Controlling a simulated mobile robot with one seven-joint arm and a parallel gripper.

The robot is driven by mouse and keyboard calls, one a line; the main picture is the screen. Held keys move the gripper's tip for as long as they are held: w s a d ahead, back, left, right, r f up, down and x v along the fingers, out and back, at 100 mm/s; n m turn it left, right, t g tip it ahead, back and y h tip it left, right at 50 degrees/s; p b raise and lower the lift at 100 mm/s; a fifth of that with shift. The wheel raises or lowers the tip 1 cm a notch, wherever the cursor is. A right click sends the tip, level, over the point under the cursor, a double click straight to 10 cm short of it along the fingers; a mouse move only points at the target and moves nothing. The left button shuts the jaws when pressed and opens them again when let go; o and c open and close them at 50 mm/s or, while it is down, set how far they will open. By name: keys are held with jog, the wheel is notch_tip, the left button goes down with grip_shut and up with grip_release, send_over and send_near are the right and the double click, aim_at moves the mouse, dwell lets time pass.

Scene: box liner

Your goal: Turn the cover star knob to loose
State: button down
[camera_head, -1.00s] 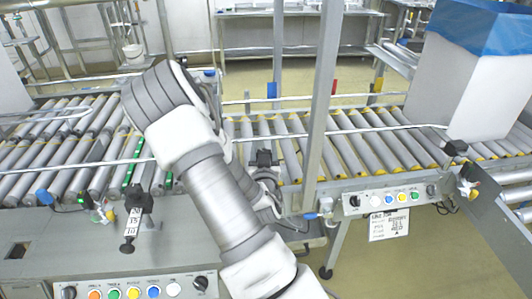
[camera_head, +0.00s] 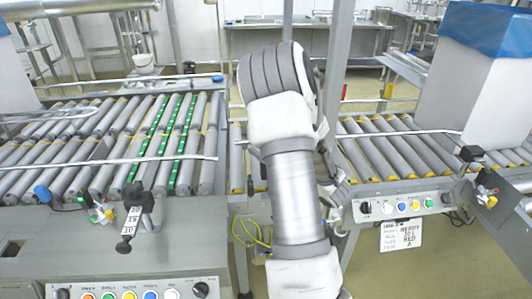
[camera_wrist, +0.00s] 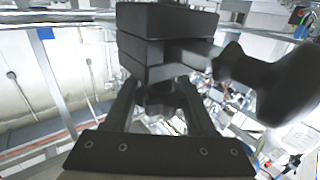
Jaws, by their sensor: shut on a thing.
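In the wrist view my gripper (camera_wrist: 160,108) has its two dark fingers on either side of a dark lobed knob (camera_wrist: 160,92), and is shut on it. The knob sits just under a black stacked clamp block (camera_wrist: 168,42). A thick black handle (camera_wrist: 285,85) sticks out to the right of this block. The knob's turn angle and how tight it is cannot be told. In the head view my arm hides my gripper and the knob.
Roller conveyors (camera_head: 100,140) lie left and right of my arm. A metal post (camera_head: 343,75) stands close behind the arm. A black clamp with a scale (camera_head: 138,205) is at left, and another black clamp (camera_head: 472,153) at right. A white box with blue liner (camera_head: 470,85) stands at right.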

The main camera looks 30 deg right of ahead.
jog(key=shift+a+n+g+y, duration=0.15)
jog(key=shift+n+g+y, duration=0.15)
jog(key=shift+n+y, duration=0.55)
jog(key=shift+y, duration=0.35)
jog(key=shift+c, duration=1.2)
grip_release()
jog(key=shift+m+h, duration=0.35)
jog(key=shift+h, duration=0.15)
